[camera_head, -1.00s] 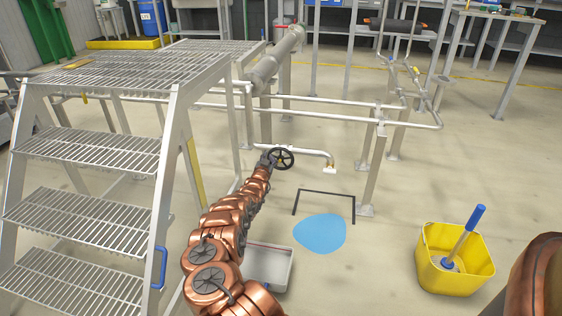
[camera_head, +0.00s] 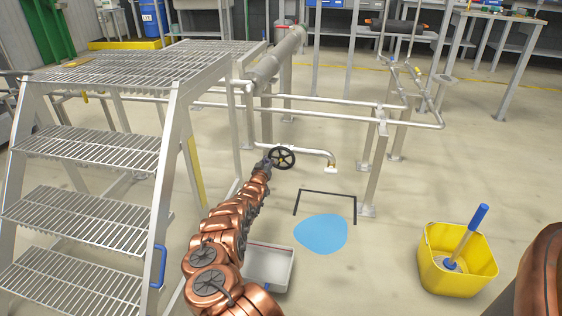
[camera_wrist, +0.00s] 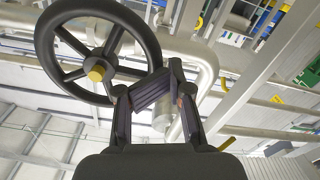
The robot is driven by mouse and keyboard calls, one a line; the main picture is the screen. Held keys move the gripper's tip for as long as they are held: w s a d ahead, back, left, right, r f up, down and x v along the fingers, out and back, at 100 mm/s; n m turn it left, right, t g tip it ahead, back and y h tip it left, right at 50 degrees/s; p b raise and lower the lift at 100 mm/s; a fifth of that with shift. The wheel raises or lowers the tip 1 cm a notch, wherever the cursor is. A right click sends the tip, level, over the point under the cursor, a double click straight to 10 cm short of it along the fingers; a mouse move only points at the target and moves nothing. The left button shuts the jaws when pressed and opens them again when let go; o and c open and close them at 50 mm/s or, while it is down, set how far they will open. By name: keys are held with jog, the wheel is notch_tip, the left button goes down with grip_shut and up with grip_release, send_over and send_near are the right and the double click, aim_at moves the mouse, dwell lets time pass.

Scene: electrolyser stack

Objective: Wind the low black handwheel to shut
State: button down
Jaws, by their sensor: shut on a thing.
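The black handwheel (camera_head: 283,157) sits low on a pale pipe in the head view, just beyond the end of my copper arm. In the wrist view the handwheel (camera_wrist: 98,50) fills the upper left, with dark spokes and a yellow hub. My gripper (camera_wrist: 165,85) is shut on the wheel's rim at its lower right side, seen in the wrist view. In the head view my gripper (camera_head: 267,164) is small, at the wheel's left edge. The exact finger contact is partly hidden by the fingers.
A blue puddle (camera_head: 320,234) lies on the floor near a dark floor frame. A grey tray (camera_head: 270,266) is beside my arm. A yellow mop bucket (camera_head: 440,275) stands at right. Metal steps (camera_head: 95,215) stand at left. Open floor lies between puddle and bucket.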

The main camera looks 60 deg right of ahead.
jog(key=shift+s+f, duration=0.15)
jog(key=shift+s, duration=0.05)
jog(key=shift+d+f, duration=0.1)
jog(key=n, duration=0.1)
jog(key=f+n, duration=0.1)
jog(key=n, duration=0.1)
jog(key=s+f+n+b, duration=0.1)
jog(key=shift+d+n, duration=0.15)
jog(key=shift+n, duration=0.15)
jog(key=c, duration=0.7)
grip_release()
jog(key=shift+r, duration=0.1)
